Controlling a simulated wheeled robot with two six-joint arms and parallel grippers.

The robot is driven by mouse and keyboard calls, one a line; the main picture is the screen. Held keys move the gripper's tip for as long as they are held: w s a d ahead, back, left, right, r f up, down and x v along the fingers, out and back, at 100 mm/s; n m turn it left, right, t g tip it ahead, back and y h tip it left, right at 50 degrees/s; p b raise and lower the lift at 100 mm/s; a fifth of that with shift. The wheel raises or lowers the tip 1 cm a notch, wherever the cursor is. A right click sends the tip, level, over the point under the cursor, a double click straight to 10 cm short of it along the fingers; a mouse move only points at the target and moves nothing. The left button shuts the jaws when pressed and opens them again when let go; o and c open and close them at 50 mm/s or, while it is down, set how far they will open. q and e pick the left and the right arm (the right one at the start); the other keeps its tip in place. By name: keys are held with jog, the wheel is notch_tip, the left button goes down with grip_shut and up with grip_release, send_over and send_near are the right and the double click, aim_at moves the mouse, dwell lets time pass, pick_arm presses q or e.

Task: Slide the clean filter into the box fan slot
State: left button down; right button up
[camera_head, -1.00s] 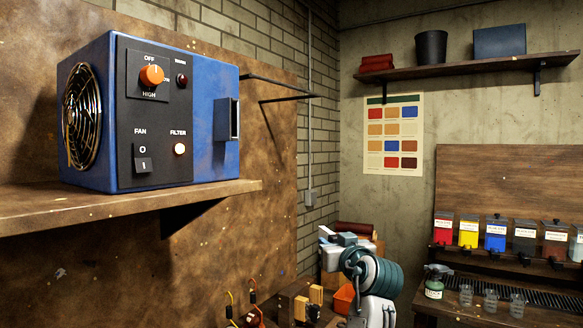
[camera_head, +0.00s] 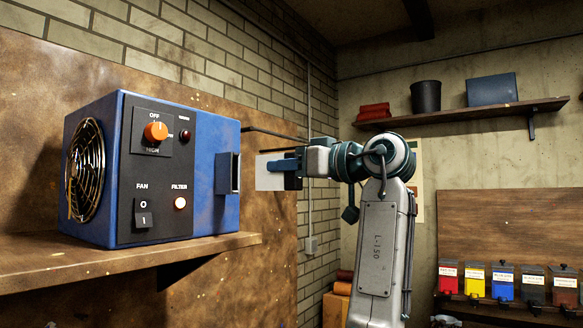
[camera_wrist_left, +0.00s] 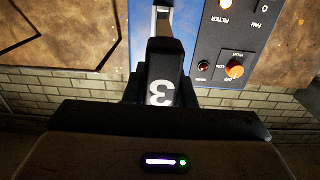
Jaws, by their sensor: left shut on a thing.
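The blue box fan (camera_head: 205,200) sits on the wooden shelf at left, its slot housing (camera_head: 235,173) sticking out at its right end. My left gripper (camera_head: 290,167) is shut on the white, flat clean filter (camera_head: 268,181), held upright just right of the slot. A small gap shows between filter and slot. In the left wrist view the fan (camera_wrist_left: 192,15) is ahead, upside down. A black part marked "3" fills the middle there and hides much of the grip; whether it is a finger cannot be told. My right gripper is not in view.
The fan's shelf (camera_head: 60,262) ends below the slot. A thin dark bracket (camera_head: 275,134) projects from the wooden wall panel behind the filter. A high shelf (camera_head: 470,121) with a black bucket and a row of coloured dispensers (camera_head: 502,282) stand farther right.

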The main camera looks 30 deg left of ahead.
aim_at(257, 167)
pick_arm(q)
jog(key=shift+w+a, duration=0.15)
jog(key=shift+a, duration=2.2)
jog(key=shift+r, duration=0.1)
jog(key=shift+w+a, duration=0.2)
jog(key=shift+a, duration=2.45)
jog(key=shift+r+p, duration=0.1)
jog(key=shift+p, duration=0.2)
dwell(0.3)
jog(key=shift+d, duration=0.15)
dwell(0.8)
jog(key=shift+d, duration=0.9)
jog(key=shift+s+d, duration=0.1)
jog(key=shift+d, duration=0.15)
jog(key=shift+d, duration=0.65)
jog(key=shift+d, duration=0.2)
